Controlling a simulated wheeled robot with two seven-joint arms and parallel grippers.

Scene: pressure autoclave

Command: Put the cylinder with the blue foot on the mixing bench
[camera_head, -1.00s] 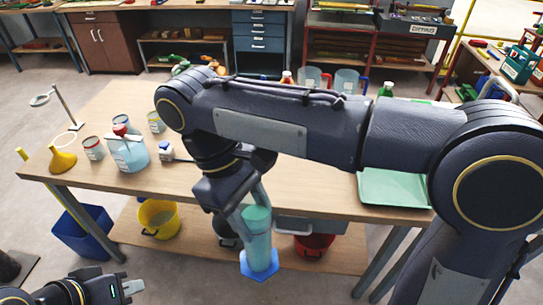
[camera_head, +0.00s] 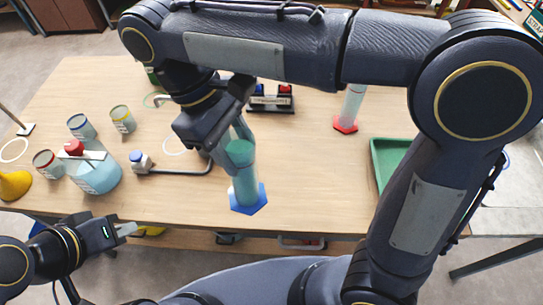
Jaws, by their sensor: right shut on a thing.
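The cylinder with the blue foot (camera_head: 245,184) is a clear tube holding teal-green liquid on a blue hexagonal base. My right gripper (camera_head: 234,150) is shut on its upper part and holds it upright. In the picture it lies over the front middle of the wooden bench (camera_head: 310,195); I cannot tell whether the foot touches the top. My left gripper (camera_head: 126,229) is at the lower left, in front of the bench edge and away from the cylinder; its finger gap is not clear.
Left on the bench are several jars, a red-capped bottle (camera_head: 95,172), a yellow funnel (camera_head: 14,185) and a bent rod tool (camera_head: 180,172). A red-footed cylinder (camera_head: 350,107) stands behind right, and a green tray (camera_head: 388,160) lies at right. Bare top lies between.

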